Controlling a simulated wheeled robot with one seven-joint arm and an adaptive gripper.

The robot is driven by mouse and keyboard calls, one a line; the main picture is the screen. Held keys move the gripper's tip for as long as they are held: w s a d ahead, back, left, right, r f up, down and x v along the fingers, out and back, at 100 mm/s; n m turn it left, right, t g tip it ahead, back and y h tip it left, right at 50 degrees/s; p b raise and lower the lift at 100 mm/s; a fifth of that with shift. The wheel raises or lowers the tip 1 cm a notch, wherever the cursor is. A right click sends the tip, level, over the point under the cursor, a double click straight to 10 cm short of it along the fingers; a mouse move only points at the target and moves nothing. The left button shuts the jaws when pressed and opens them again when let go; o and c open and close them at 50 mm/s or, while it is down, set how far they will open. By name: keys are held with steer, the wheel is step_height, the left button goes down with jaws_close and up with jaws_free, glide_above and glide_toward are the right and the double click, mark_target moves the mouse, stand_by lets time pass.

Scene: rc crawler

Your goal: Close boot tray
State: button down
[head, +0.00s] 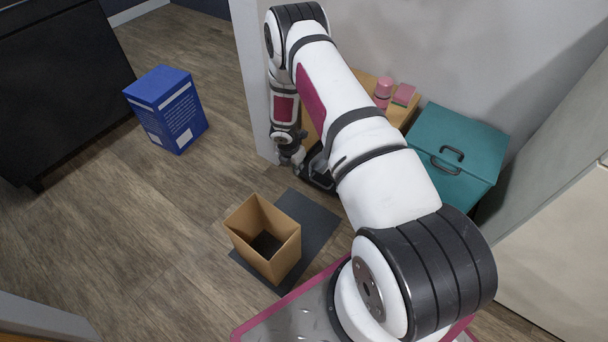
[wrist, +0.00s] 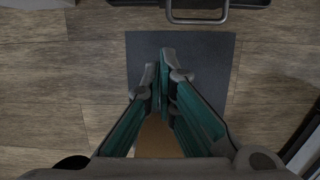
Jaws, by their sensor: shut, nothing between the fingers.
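My gripper (wrist: 163,68) shows in the wrist view with its teal-padded fingers together and nothing between the tips. It hangs over a dark mat on the floor (wrist: 203,75). At the top edge of the wrist view, a dark front with a grey U-shaped handle (wrist: 197,18) is partly cut off; it looks like the boot tray, and the fingertips appear apart from it. How far it stands out cannot be told. In the head view, my arm hides much of the area around a low wooden bench (head: 370,82).
An open cardboard box (head: 263,240) stands on the mat; part of it shows below my fingers in the wrist view (wrist: 157,140). A teal lidded chest (head: 460,140) is right of the bench. A blue box (head: 167,108) stands left, with bare floor between.

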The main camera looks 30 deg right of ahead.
steer(key=w+d+f+b, duration=0.2)
steer(key=d+f+b, duration=0.4)
steer(key=f, duration=0.3)
steer(key=shift+f, duration=0.15)
steer(key=shift+w, duration=0.1)
